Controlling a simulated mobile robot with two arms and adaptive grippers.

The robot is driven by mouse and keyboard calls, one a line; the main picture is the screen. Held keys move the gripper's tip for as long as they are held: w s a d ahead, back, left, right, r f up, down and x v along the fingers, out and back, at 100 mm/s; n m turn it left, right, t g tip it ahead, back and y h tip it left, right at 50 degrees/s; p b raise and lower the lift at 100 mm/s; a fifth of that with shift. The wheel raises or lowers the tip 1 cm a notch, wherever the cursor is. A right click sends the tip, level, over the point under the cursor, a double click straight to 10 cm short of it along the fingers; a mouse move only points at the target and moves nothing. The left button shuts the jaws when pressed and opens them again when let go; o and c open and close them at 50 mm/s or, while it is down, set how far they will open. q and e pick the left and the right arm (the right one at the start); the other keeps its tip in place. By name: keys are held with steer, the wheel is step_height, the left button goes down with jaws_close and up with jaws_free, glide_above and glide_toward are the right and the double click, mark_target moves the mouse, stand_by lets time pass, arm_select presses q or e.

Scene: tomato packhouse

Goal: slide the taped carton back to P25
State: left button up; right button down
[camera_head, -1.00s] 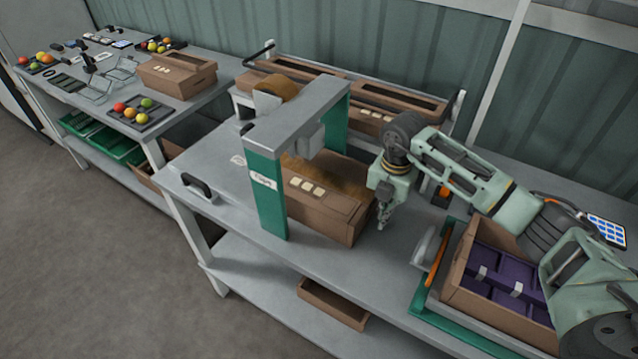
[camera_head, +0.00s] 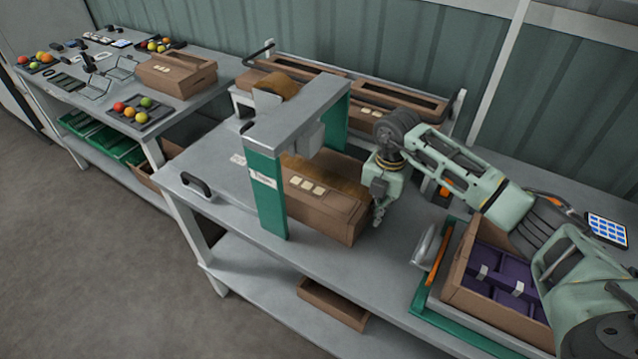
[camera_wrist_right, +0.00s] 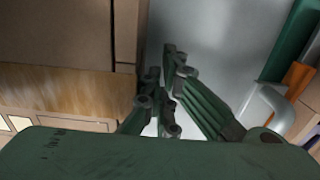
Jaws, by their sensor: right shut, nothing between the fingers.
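The taped carton (camera_head: 322,204) is a closed brown box with pale labels on its side. It lies on the grey bench, partly under the green-legged taping arch (camera_head: 263,190), which hides part of it. My right gripper (camera_head: 378,222) is shut and empty, pointing down close to the carton's right end. In the right wrist view the carton (camera_wrist_right: 60,90) fills the left side, with a strip of brown tape on it, and the shut fingers (camera_wrist_right: 165,75) stand just to its right. I cannot tell whether they touch it. No P25 marking is readable. My left gripper is not in view.
An open carton with purple dividers (camera_head: 462,292) stands at the right on a green-edged platform, beside an orange-handled tool (camera_head: 437,262). Cartons in a rack (camera_head: 402,103) stand behind the arch. A black handle (camera_head: 196,186) is at the bench's left edge.

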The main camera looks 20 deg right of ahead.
mark_target(337, 189)
steer(key=shift+w+a+b, duration=0.5)
steer(key=shift+w+a, duration=0.4)
steer(key=shift+w, duration=0.15)
steer(key=shift+w+a+b, duration=0.5)
steer(key=shift+w+a, duration=0.35)
steer(key=shift+w, duration=0.2)
steer(key=w+a+b, duration=0.1)
steer(key=w+a, duration=0.1)
steer(key=w+a+b, duration=0.1)
steer(key=w+b, duration=0.1)
steer(key=shift+w+a+f, duration=0.1)
steer(key=shift+w+a, duration=0.1)
steer(key=shift+a, duration=0.2)
steer(key=shift+w+a, duration=0.35)
steer(key=shift+w, duration=0.05)
steer(key=shift+d, duration=0.1)
